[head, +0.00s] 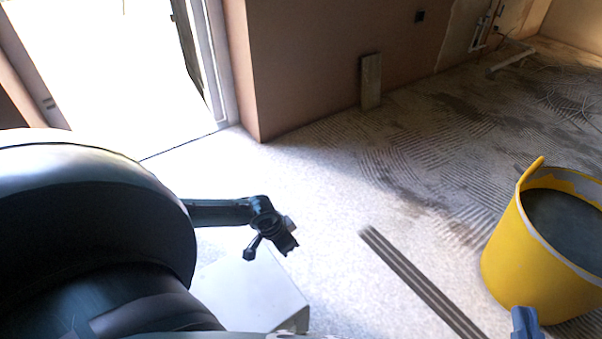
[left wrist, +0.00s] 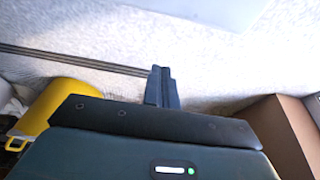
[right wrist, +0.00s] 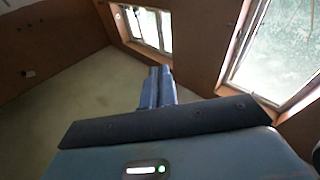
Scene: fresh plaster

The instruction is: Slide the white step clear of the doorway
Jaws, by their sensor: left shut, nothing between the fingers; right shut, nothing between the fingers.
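The white step (head: 245,290) is on the floor in the lower middle of the head view, in front of the bright doorway (head: 125,75). My dark arm covers its left part. A pale surface at the top of the left wrist view (left wrist: 195,8) looks like the step. My right gripper (head: 524,318) shows at the bottom right, in front of the yellow bucket. It is shut and empty in the right wrist view (right wrist: 160,72).
The yellow bucket (head: 530,265) of grey material stands at the right. A long grey bar (head: 420,285) lies on the floor between step and bucket. A board (head: 371,80) leans on the wall. Floor before the doorway looks clear.

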